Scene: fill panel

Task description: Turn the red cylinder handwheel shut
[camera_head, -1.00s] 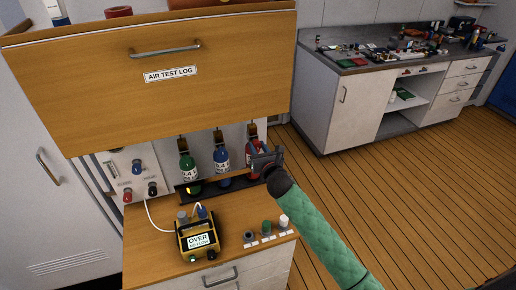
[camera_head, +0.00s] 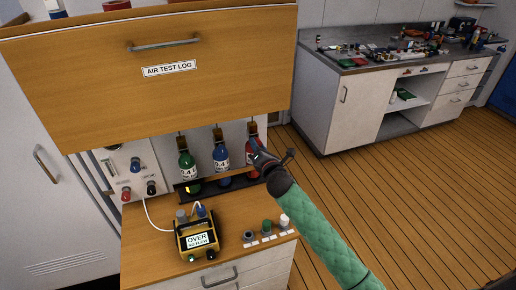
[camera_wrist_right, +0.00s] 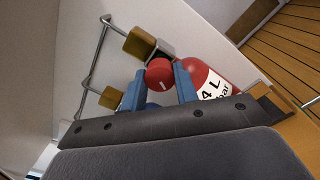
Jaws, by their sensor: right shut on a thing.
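The red cylinder (camera_head: 251,172) stands at the right end of the row in the rack, partly covered by my right gripper (camera_head: 258,152). In the right wrist view, the round red handwheel (camera_wrist_right: 158,73) with a white mark sits between the blue fingers of my right gripper (camera_wrist_right: 161,82). The jaws are shut on the handwheel. The body of the red cylinder (camera_wrist_right: 203,76), with a white label, lies just behind the right finger. In the head view the handwheel is hidden by the gripper. My left gripper is out of view.
Green (camera_head: 187,165) and blue (camera_head: 221,158) cylinders stand left of the red one. A wooden panel marked AIR TEST LOG (camera_head: 170,70) overhangs them. On the counter below are a yellow meter reading OVER (camera_head: 197,240) and several small knobs. Open floor lies to the right.

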